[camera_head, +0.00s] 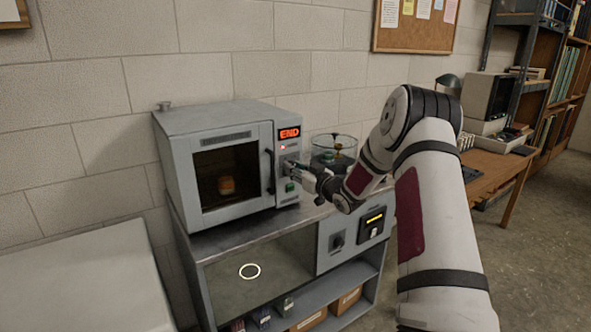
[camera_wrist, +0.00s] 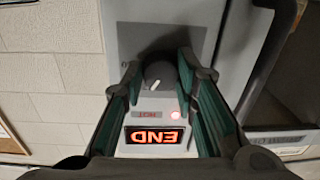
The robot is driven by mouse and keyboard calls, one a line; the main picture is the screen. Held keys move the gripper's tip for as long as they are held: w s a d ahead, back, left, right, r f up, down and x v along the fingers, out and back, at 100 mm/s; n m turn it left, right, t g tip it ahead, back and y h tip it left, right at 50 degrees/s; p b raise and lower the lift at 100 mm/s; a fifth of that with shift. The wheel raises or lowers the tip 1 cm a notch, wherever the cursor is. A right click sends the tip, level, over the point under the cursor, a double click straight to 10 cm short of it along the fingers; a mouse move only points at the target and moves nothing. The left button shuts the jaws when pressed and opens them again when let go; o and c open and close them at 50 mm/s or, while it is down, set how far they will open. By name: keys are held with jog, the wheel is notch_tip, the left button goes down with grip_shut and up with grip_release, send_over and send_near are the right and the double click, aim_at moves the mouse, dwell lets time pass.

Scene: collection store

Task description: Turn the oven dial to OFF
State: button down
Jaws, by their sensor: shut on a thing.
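The oven (camera_head: 183,130) is a grey box on a metal-topped cabinet, its door closed with an orange-brown object visible behind the glass. Its red display (camera_head: 290,133) reads END, and the display (camera_wrist: 153,136) appears upside down in the wrist view. The oven dial (camera_wrist: 157,72) is a dark round knob with a white pointer mark, between the fingertips of my gripper (camera_wrist: 158,66). My gripper (camera_head: 299,171) is shut on the dial. In the head view it hides most of the dial. The OFF mark cannot be read.
A green button (camera_head: 290,187) sits below the dial on the panel. A glass vessel (camera_head: 333,147) stands just right of the oven, close behind my arm. The cabinet (camera_head: 245,240) has another knob and a lit panel on its front. A desk with a computer stands at right.

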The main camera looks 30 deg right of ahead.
jog(key=n+b, duration=1.1)
jog(key=b, duration=0.1)
jog(key=n+h+b, duration=0.1)
jog(key=n+b, duration=1)
jog(key=b, duration=0.2)
jog(key=shift+a+f+n+g, duration=0.15)
jog(key=shift+n+g, duration=0.15)
jog(key=shift+n, duration=0.1)
jog(key=shift+h, duration=0.3)
jog(key=c, duration=1.3)
grip_release()
jog(key=s, duration=1.2)
jog(key=shift+r, duration=0.4)
